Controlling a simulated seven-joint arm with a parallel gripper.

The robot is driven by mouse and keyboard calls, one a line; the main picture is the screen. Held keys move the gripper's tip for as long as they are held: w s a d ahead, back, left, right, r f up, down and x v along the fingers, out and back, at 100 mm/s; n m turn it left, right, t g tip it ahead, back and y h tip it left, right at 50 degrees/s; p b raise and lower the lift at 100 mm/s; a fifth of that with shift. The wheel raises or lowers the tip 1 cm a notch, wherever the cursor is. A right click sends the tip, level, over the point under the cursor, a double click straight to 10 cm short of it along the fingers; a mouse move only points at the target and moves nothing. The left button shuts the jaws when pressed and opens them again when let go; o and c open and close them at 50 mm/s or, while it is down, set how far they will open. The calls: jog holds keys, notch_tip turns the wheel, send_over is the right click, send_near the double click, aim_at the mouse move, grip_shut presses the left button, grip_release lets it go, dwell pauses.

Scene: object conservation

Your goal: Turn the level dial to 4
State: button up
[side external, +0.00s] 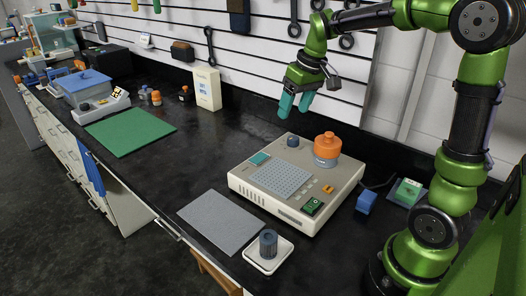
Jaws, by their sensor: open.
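A beige bench device (296,182) with a perforated grey top plate sits on the black worktop. An orange round part with a grey band (327,148) stands at its back right corner. A small dark blue knob (293,141) is at its back left. A dark grey ribbed knob (268,243) stands on a small white base in front of the device. No numbers are readable, so I cannot tell which is the level dial or its setting. My gripper (296,105) has teal fingers and is open and empty, above and behind the device, apart from everything.
A green switch (312,206) and a small orange part (328,188) are on the device. A grey mat (220,222) lies left of it, and a blue block (366,201) lies right. A white box (207,88) stands near the wall, where tools hang.

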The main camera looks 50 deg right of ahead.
aim_at(293, 137)
jog(key=w+d+n+g, duration=0.3)
jog(key=w+d+n, duration=0.4)
jog(key=d+n, duration=0.4)
notch_tip(293, 137, down, 17)
jog(key=shift+r, duration=0.15)
jog(key=shift+c, duration=0.2)
jog(key=c, duration=1)
